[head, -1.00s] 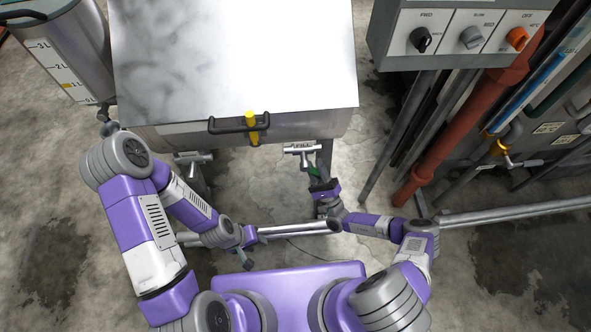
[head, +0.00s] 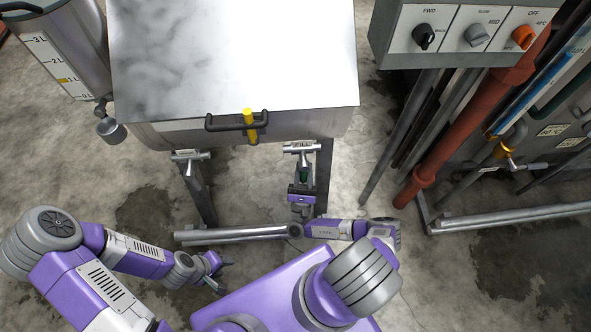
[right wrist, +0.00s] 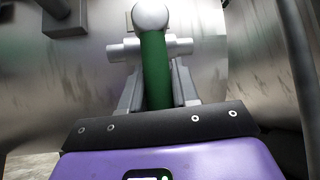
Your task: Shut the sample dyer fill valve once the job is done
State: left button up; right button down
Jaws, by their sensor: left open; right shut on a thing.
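The sample dyer fill valve (head: 301,149) sits under the front of the steel dyer, beneath a tag reading FILL. Its green lever (head: 301,171) hangs down toward me. My right gripper (head: 301,183) is shut on the lever. In the right wrist view the green lever (right wrist: 155,70) stands between the grey fingers, with a round pale knob above and a metal cross pipe behind. The lever's gripped end is hidden by the gripper. My left gripper (head: 217,272) is open and empty, low at the left, away from the valve.
The dyer lid (head: 235,55) has a dark handle with a yellow latch (head: 249,125). A second tagged valve (head: 190,156) is to the left. A graduated tank (head: 60,55) stands at upper left. A control box (head: 465,35) and red pipe (head: 460,120) are at right.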

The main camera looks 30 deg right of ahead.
pick_arm(q)
jog(key=shift+a, duration=0.15)
pick_arm(e)
jog(key=shift+m, duration=0.4)
jog(key=c, duration=0.9)
grip_release()
